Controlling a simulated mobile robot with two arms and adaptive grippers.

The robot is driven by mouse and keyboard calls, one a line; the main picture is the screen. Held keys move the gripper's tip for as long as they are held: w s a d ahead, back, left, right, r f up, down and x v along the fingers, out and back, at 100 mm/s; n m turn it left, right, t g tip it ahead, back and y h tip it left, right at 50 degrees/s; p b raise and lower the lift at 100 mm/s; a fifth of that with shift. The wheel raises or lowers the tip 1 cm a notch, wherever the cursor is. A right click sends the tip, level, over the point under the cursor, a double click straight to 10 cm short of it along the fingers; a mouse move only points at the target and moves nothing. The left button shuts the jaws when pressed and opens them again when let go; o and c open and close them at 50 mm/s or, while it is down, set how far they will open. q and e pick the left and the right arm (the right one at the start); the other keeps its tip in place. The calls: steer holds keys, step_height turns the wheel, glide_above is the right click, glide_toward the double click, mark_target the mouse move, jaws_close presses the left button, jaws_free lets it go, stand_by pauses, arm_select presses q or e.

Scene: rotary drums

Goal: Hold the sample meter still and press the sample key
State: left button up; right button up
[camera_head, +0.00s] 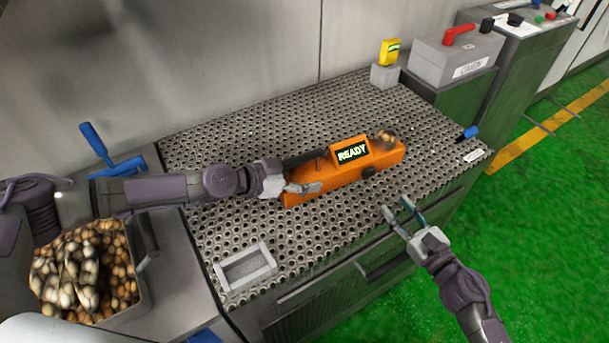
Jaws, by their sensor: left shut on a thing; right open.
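The sample meter (325,183) is a long orange device lying on the perforated metal table. Its raised screen (352,150) reads READY in green. A small cup of brown pieces (386,137) sits at its right end, and a dark block (369,172) shows on its front side; I cannot tell whether that is the sample key. My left gripper (306,187) is shut on the meter's left end and covers part of it. My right gripper (398,209) is open and empty at the table's front edge, in front of the meter and apart from it.
The perforated table (245,132) has free room behind the meter. A grey tray (245,268) stands front left, and a bin of brown pieces (120,262) at far left. A yellow device (389,52) on a block and a grey box with a red handle (455,60) stand at back right.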

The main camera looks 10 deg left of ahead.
steer(key=shift+f, duration=0.1)
jaws_close()
stand_by(1.2)
